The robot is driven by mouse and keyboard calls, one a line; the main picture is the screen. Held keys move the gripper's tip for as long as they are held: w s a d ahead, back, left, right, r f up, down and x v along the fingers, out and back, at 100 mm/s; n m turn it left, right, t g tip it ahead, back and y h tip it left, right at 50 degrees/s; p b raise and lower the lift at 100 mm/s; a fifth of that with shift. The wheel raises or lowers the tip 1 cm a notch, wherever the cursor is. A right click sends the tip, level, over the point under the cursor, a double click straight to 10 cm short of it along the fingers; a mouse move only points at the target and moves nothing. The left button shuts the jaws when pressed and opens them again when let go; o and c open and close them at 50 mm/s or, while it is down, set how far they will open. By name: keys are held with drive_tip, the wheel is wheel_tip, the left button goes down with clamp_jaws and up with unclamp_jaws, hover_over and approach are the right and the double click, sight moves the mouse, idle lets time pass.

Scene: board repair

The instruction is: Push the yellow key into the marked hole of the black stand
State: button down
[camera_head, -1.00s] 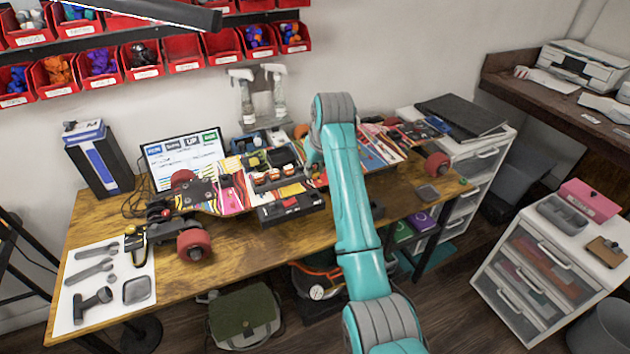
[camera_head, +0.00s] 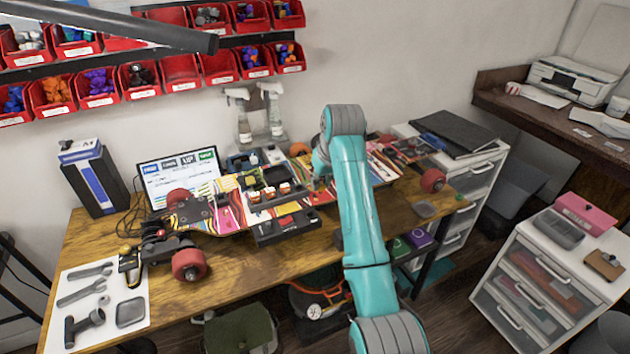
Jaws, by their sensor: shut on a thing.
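My teal and grey arm (camera_head: 360,210) reaches from the bottom of the head view over the workbench. Its wrist part (camera_head: 320,163) points down at the back of the bench, beside the board. My gripper's fingers are hidden behind the arm, so what they hold does not show. A black block with a red mark (camera_head: 285,228) stands at the front edge of the colourful board; it may be the black stand, but its hole is too small to make out. I cannot pick out the yellow key.
Skateboard-like boards with red wheels (camera_head: 189,264) fill the bench middle. A white sheet with grey tools (camera_head: 105,310) lies at left, near a monitor (camera_head: 180,175). Spray bottles (camera_head: 240,115) stand behind. Red bins (camera_head: 180,72) line the wall. Drawer units stand right.

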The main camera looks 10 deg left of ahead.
drive_tip(key=w+d, duration=0.1)
drive_tip(key=d, duration=0.7)
idle(0.5)
drive_tip(key=shift+f, duration=6.6)
drive_tip(key=shift+f, duration=1.2)
